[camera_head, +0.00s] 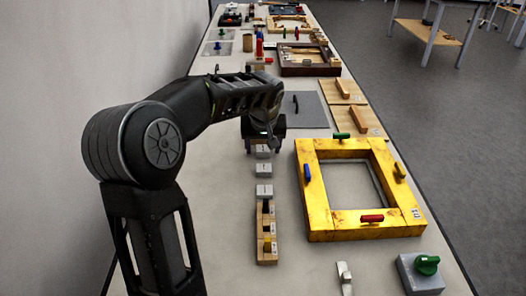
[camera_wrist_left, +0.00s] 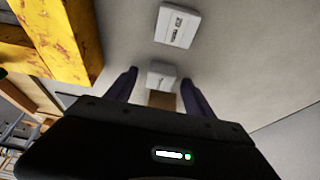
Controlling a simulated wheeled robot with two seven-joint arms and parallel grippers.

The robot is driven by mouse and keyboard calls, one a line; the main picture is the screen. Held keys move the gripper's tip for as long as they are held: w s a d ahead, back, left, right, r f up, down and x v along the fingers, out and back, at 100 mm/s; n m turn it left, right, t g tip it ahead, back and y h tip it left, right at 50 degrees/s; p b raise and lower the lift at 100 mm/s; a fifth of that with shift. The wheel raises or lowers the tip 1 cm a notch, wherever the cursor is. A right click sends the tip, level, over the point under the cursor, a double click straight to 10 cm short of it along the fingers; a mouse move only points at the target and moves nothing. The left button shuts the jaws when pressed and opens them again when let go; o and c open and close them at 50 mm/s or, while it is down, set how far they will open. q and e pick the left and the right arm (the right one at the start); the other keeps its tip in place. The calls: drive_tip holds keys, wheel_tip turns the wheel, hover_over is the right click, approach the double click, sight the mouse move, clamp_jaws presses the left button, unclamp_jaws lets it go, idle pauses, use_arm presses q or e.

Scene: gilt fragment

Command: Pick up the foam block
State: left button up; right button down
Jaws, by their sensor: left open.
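Small pale grey labelled blocks stand in a row on the table: a far one (camera_head: 263,151), a middle one (camera_head: 263,169) and a near one (camera_head: 264,191). I cannot tell which is the foam block. My left gripper (camera_head: 264,144) is open, low over the far end of this row, and hides part of what lies there. In the left wrist view, a pale block (camera_wrist_left: 161,73) and a brown piece (camera_wrist_left: 163,100) show between the open fingers. I see no contact. Another labelled pale block (camera_wrist_left: 178,26) lies beyond the fingertips. My right gripper is out of view.
A wooden rack (camera_head: 266,250) stands at the near end of the row. A yellow frame (camera_head: 320,205) with coloured handles lies to the right, and a grey box with a green knob (camera_head: 420,275) near the front. A wall borders the left; bare table lies left of the row.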

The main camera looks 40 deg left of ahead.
sight(263, 149)
use_arm(q)
drive_tip(key=shift+c, duration=0.4)
clamp_jaws()
drive_tip(key=shift+r, duration=0.1)
idle(0.3)
wheel_tip(263, 149, up, 10)
drive_tip(key=shift+p, duration=0.3)
idle(0.5)
